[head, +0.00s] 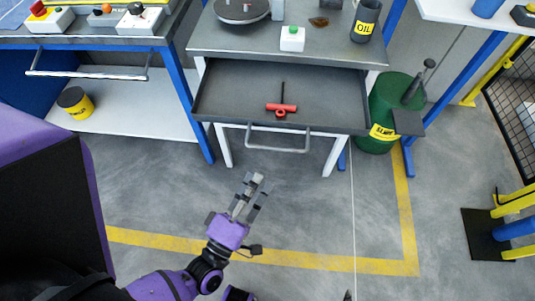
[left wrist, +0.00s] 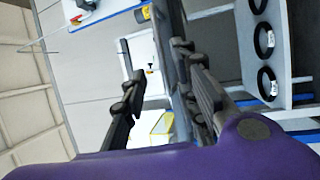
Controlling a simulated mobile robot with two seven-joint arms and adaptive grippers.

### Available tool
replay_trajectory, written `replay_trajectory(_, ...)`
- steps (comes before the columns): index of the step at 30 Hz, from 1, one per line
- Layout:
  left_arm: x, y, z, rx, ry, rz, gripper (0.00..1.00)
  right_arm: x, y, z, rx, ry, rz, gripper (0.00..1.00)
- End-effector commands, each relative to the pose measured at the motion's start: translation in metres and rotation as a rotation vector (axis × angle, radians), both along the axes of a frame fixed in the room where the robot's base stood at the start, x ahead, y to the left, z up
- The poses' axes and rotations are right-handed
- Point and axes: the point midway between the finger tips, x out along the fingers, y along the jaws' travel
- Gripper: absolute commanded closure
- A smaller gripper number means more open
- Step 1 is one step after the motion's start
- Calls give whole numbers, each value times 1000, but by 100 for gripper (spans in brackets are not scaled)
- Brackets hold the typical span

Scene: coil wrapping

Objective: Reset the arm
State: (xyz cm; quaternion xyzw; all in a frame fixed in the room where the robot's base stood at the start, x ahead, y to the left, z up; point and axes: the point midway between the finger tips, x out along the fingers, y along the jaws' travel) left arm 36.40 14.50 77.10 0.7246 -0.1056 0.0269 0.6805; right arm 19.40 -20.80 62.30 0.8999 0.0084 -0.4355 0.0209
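My left arm comes in from the lower left in the head view. Its purple gripper (head: 252,186) is in the air over the grey floor, in front of the workbench's pulled-out drawer (head: 225,98). In the left wrist view, the two black fingers of this gripper (left wrist: 155,75) stand apart with nothing held between them. A red T-shaped tool (head: 281,107) with a dark shaft lies in the drawer, well away from the gripper. Only a small dark tip at the bottom edge of the head view may belong to my right gripper; its state is hidden.
The drawer with its bar handle (head: 278,140) sticks out from the workbench (head: 335,47). A green drum (head: 376,142) stands at its right, a blue-legged bench (head: 182,92) at the left. The floor around the gripper is clear.

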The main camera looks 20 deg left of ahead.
Motion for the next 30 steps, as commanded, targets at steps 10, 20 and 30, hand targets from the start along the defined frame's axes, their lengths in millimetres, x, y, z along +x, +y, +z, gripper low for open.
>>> replay_trajectory(10,-10,1,-2,0,1,0,72,0,0,0,0,0,0,60)
replay_trajectory(20,-10,1,-2,1,1,0,72,0,0,0,0,1,0,60)
replay_trajectory(30,-10,-45,-51,629,173,-177,72,2,2,5,8,2,-6,60)
